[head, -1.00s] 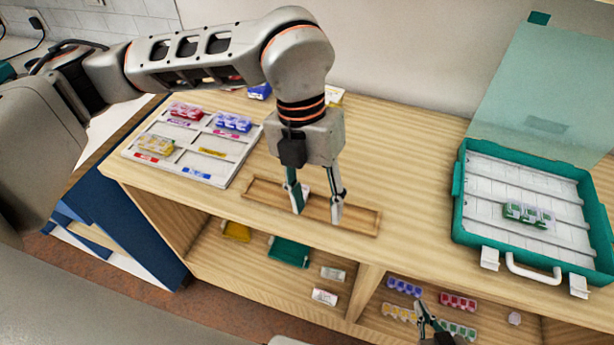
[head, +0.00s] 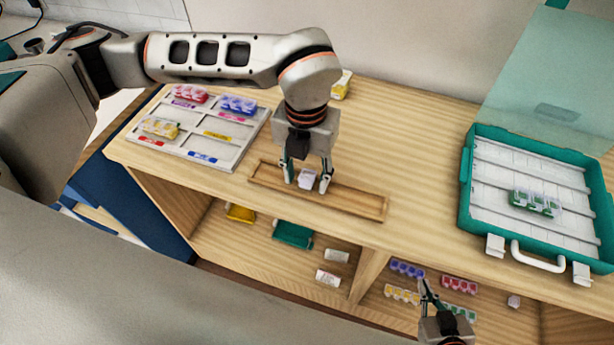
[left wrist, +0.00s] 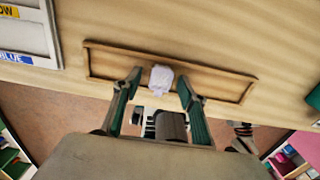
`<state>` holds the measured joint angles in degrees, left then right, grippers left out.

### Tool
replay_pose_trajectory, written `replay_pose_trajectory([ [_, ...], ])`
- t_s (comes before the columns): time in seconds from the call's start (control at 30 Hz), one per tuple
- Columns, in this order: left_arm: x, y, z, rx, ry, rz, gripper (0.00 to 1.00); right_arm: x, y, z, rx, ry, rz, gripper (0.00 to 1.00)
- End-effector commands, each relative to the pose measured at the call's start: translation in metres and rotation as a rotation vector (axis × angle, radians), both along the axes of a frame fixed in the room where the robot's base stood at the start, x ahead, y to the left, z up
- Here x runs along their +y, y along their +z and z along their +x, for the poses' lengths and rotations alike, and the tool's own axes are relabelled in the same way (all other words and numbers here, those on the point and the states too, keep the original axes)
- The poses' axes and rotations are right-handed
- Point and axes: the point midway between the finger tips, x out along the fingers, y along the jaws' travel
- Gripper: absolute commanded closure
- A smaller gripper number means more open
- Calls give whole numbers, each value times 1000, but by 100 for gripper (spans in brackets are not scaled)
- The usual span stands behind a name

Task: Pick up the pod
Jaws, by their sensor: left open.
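A small whitish pod (head: 307,179) lies in the shallow wooden tray (head: 350,200) on the counter. It also shows in the left wrist view (left wrist: 161,78), inside the tray. My left gripper (head: 306,186) points down over the tray, open, with one finger on each side of the pod. In the left wrist view the two fingertips (left wrist: 160,84) are apart with the pod between them, and I see no clear contact. My right gripper (head: 428,292) is low in front of the lower shelf, and I cannot tell its opening.
A white sorting board (head: 190,148) with coloured pod strips and labels lies left of the tray. An open teal case (head: 466,190) holding a green strip stands at the right. More coloured strips (head: 407,268) sit on the lower shelf. The counter between tray and case is clear.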

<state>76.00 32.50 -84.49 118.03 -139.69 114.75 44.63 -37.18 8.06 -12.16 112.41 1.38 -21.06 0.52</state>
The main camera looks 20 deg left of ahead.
Motion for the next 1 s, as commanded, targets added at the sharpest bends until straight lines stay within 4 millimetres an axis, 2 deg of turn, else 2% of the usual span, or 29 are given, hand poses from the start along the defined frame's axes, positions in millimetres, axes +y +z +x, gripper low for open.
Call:
replay_pose_trajectory([
  [0.2, 0, -2, 0, -1, 0, 0, 58, 0, 0, 0, 0, 0, 0, 100],
  [0.23, 0, -2, 0, -1, 0, 0, 61, 0, 0, 0, 0, 0, 0, 100],
  [0.33, 0, -1, 0, 0, 0, 0, 87, 0, 0, 0, 0, 0, 0, 100],
  [0.37, 0, -1, 0, 0, 0, 0, 91, 0, 0, 0, 0, 0, 0, 100],
  [0.77, 0, 1, 0, -1, 0, -1, 91, 0, 0, 0, 0, 0, 0, 100],
  [1.0, 0, 21, 1, -3, 0, 0, 91, 0, -2, 0, 1, -1, 0, 100],
])
